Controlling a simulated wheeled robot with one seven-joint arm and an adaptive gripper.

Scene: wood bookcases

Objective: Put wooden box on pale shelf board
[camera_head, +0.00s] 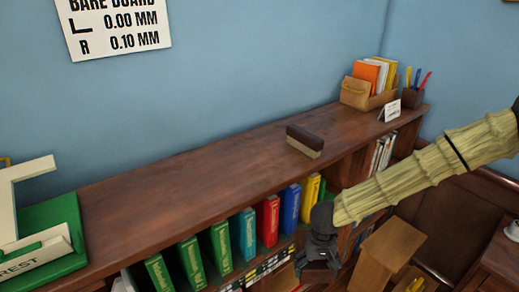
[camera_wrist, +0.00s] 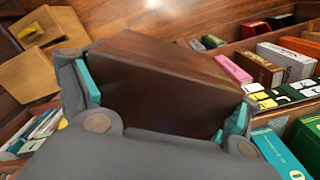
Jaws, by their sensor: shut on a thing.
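My gripper (camera_wrist: 162,102) is shut on a dark brown wooden box (camera_wrist: 165,85), gripped between its teal pads in the wrist view. In the head view my gripper (camera_head: 317,262) points down in front of the bookcase, near its lower right, below the level of its top. The held box is mostly hidden there by the gripper. I cannot make out a pale shelf board with certainty in either view.
The dark bookcase top (camera_head: 190,165) is mostly clear. A brown block with a pale underside (camera_head: 305,142) lies on it, and a box of folders (camera_head: 368,85) stands at its far end. Coloured books (camera_head: 268,220) fill the shelf below. A light wooden cabinet (camera_head: 385,252) stands right of my gripper.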

